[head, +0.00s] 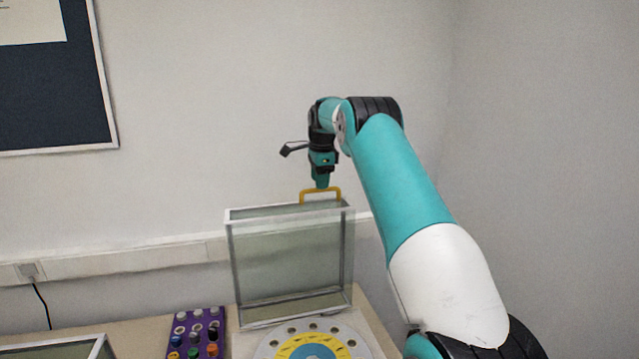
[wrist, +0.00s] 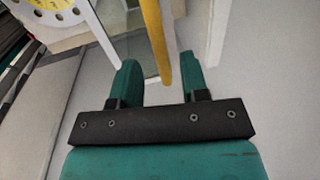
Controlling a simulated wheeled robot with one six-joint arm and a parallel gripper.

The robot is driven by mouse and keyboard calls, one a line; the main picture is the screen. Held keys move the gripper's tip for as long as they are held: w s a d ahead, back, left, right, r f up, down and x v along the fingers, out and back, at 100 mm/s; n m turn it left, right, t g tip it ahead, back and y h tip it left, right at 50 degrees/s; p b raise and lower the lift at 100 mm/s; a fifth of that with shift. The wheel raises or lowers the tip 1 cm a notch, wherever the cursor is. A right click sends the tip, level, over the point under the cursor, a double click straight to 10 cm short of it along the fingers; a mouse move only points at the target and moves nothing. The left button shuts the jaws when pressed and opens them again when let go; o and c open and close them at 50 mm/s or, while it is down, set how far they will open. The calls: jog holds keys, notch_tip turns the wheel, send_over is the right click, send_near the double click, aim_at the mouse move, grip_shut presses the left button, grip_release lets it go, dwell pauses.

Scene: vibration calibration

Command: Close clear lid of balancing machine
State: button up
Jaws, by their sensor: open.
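The clear lid (head: 285,262) of the balancing machine stands raised and open, a pale-framed glass-like box upright behind the round disc. Its yellow handle (head: 320,191) is on the lid's top edge. The yellow and white disc (head: 312,345) shows at the bottom of the head view. My gripper (head: 321,186) points down at the handle from above. In the wrist view my gripper (wrist: 158,70) is open, and the yellow handle (wrist: 157,42) passes between its two green fingers. I cannot tell whether either finger touches it.
A purple tray (head: 180,331) with several coloured knobs or pegs lies left of the disc. Another framed clear panel (head: 62,349) shows at the lower left. A wall (head: 200,180) with a white cable duct (head: 130,258) is close behind the lid.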

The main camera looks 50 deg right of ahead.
jog(key=shift+w+f, duration=0.15)
jog(key=shift+f, duration=1)
grip_shut()
